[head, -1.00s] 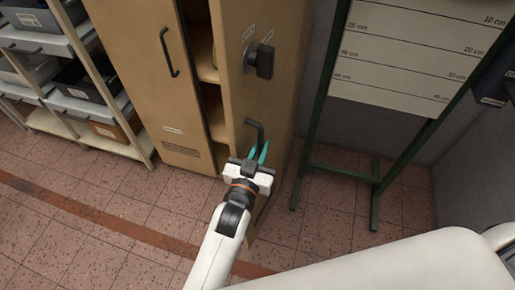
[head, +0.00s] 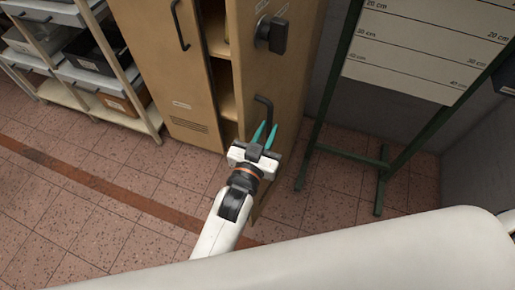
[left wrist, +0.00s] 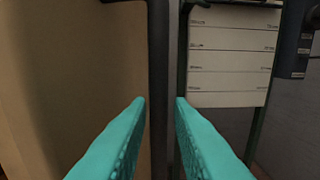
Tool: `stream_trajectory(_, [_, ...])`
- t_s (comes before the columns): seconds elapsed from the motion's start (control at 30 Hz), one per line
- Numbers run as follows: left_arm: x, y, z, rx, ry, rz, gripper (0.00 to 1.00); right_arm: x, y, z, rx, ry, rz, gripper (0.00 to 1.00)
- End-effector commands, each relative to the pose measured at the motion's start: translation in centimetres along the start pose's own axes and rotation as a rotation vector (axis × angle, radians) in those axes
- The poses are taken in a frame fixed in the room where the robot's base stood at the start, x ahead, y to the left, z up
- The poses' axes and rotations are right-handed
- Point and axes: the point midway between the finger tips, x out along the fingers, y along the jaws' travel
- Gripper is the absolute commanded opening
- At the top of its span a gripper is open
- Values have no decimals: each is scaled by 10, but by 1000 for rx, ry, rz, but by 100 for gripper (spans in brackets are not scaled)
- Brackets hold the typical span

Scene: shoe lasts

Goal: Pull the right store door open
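The right store door (head: 270,65) is tan and stands ajar, angled out from the cabinet, with a gap to its left. Its dark bar handle (head: 265,104) sits low on the door, below a black knob block (head: 272,34). My left gripper (head: 269,124) is at the handle, its teal fingers spread to either side. In the left wrist view the handle (left wrist: 161,60) runs upright between the two fingertips (left wrist: 161,102); I see no clear clamping contact. The handle's lower part is hidden by the gripper in the head view. My right gripper is out of view.
The left store door (head: 170,60) with its own handle is left of the gap, where inside shelves show. A rack with trays (head: 85,65) stands further left. A green-framed measuring board (head: 415,55) stands close on the right. Tiled floor (head: 110,200) is clear in front.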

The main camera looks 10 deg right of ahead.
Motion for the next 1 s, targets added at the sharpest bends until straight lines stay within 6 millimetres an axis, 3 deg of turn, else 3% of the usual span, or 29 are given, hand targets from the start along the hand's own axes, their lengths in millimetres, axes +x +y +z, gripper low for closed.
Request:
stream_trajectory(0.2, [-49, -1, -3, 0, 2, -1, 19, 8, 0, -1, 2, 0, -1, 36])
stream_trajectory(0.4, [-81, -1, -1, 0, 0, -1, 19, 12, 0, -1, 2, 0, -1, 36])
stream_trajectory(0.57, [-93, -1, 0, 0, -1, -1, 19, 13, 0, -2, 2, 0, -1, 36])
stream_trajectory(0.83, [-94, 0, 1, 0, -2, -1, 19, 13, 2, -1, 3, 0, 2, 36])
stream_trajectory(0.97, [-97, 3, -2, -41, 1, 1, 0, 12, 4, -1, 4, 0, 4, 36])
stream_trajectory(1.0, [-101, 7, -6, -92, 2, 4, 0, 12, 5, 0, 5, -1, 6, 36])
